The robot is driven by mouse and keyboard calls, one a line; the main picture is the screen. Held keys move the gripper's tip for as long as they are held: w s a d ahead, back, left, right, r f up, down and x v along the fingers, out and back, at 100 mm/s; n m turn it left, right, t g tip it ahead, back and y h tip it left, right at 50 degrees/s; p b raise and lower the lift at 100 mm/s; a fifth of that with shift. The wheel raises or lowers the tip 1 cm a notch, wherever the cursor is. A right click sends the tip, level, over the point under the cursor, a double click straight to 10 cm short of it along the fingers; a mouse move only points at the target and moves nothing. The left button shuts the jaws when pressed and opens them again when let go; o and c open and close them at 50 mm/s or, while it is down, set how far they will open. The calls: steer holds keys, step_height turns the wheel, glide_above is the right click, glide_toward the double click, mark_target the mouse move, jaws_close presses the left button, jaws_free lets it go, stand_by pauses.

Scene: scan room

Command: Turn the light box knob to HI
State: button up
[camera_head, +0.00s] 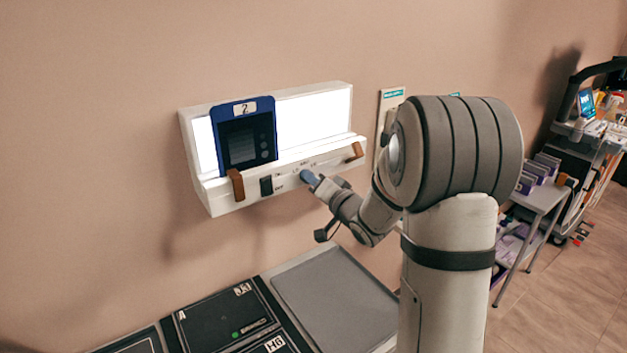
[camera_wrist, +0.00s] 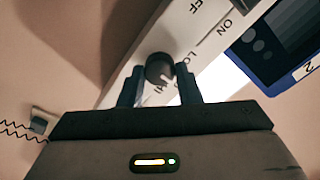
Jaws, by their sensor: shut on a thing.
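The light box (camera_head: 215,195) is a white wall-mounted box with a brightly lit panel (camera_head: 315,118). Its knob (camera_wrist: 159,68) is dark and round, on the front ledge, in the wrist view. LO and partly covered HI lettering show beside it. My gripper (camera_head: 311,179) reaches the ledge from the right, and its two fingers are shut on the knob, one on each side. In the head view the fingers and wrist hide the knob. I cannot tell which setting the knob points to. A dark ON/OFF switch (camera_head: 266,185) sits left of the knob.
A blue-framed film (camera_head: 217,120) marked 2 stands on the box's left half. Brown blocks (camera_head: 236,184) stick out at both ends of the ledge. Below is a surface with a grey tray (camera_head: 335,295) and black cases (camera_head: 220,320). A cart (camera_head: 545,195) stands right.

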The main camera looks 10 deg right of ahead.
steer(key=m+p, duration=0.3)
steer(key=m, duration=0.8)
steer(key=shift+p, duration=0.35)
steer(key=shift+f+m, duration=0.1)
steer(key=shift+m, duration=0.3)
steer(key=o, duration=1)
steer(key=shift+c, duration=0.2)
steer(key=b+v, duration=0.2)
steer(key=v, duration=0.5)
steer(key=shift+s, duration=0.4)
steer(key=shift+d, duration=0.2)
